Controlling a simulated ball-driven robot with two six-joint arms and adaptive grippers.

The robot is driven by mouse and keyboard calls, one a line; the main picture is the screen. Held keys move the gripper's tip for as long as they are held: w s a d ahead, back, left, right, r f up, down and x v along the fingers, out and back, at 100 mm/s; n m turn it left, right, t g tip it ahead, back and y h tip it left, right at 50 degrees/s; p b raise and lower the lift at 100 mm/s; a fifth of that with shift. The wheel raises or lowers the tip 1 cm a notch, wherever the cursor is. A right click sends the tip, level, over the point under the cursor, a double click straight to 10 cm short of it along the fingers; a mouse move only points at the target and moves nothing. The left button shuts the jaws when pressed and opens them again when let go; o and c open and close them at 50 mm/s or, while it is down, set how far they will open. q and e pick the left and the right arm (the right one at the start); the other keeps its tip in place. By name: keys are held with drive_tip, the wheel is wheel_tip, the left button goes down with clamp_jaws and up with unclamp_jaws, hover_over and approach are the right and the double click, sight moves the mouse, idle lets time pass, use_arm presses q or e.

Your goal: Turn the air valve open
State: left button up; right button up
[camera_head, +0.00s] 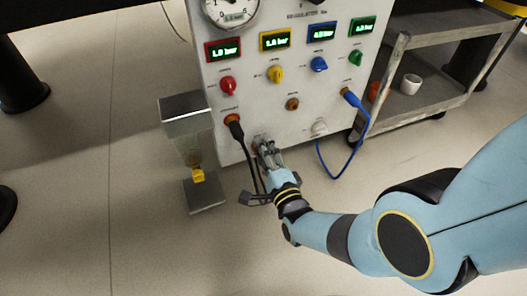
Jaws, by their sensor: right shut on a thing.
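A pale upright panel (275,128) carries a red knob (228,86), a yellow knob (275,74), a blue knob (319,64) and a green knob (355,58), each below a lit readout. A whitish knob-like fitting (320,128) sits near its lower right. The labels are too small to read, so I cannot tell which is the air valve. My right gripper (264,147) is at the panel's lower edge, shut on a small part that its fingers mostly hide. It is apart from the coloured knobs. My left gripper is not in view.
A black plug (235,128) with a hanging cable is just left of my right gripper. A blue cable (335,176) loops below the panel's right side. A metal stand (188,118) is at left, and a cart (410,105) with a white cup (410,84) at right.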

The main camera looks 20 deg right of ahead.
sight(258, 115)
drive_tip(key=shift+s+f, duration=0.1)
drive_tip(key=o, duration=1.1)
drive_tip(key=shift+o, duration=0.2)
drive_tip(key=shift+r, duration=0.2)
drive_tip(key=o, duration=0.4)
drive_tip(key=r, duration=1)
drive_tip(key=shift+w+d+r, duration=0.1)
drive_tip(key=shift+w+r, duration=0.05)
drive_tip(key=shift+w, duration=0.05)
drive_tip(key=shift+r, duration=0.1)
drive_tip(key=c, duration=0.4)
drive_tip(key=shift+f, duration=0.2)
drive_tip(key=shift+s+f, duration=0.1)
drive_tip(key=shift+f, duration=0.05)
